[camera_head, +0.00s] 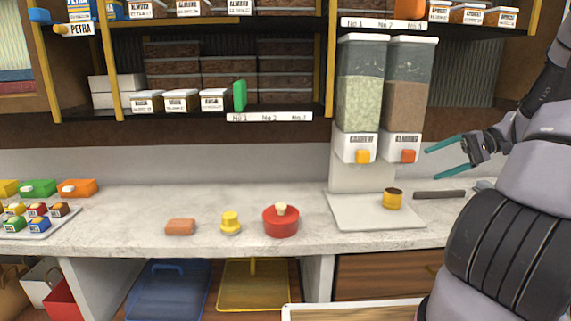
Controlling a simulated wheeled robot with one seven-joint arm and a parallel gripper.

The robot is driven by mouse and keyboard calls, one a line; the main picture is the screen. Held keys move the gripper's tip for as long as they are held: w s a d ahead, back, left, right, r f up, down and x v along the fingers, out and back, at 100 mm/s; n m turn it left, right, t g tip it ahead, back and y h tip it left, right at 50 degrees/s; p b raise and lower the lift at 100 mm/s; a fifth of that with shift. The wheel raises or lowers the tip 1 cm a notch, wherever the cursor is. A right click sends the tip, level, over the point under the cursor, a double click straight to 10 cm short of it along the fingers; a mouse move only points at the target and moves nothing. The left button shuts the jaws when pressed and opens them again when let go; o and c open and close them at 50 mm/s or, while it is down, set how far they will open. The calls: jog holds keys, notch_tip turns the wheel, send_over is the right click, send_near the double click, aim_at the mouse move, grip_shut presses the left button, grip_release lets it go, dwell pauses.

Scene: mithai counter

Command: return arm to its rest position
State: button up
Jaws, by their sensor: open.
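My gripper (445,156) is in the right part of the head view, with its two teal fingers spread apart and nothing between them. It is above the counter (130,215), just right of the dispenser labelled "ALMOND" (408,90). It looks apart from the dispenser, though the depth gap is hard to judge. My arm comes in from the right edge, bent, and hides the right end of the counter.
A yellow cup with dark contents (392,199) stands on the pale dispenser base (350,215). A dark bar (438,194) lies to its right. A red pot (281,221), a yellow item (230,223) and a brown block (180,227) stand left. Shelves (200,120) hang above.

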jog(key=s+a+r+t+h, duration=0.5)
jog(key=s+a+r+h, duration=0.6)
jog(key=s+a+r, duration=0.4)
jog(key=a+r, duration=0.1)
jog(key=a, duration=0.2)
jog(key=shift+s+r+m+t, duration=0.25)
jog(key=shift+r+m+t, duration=0.15)
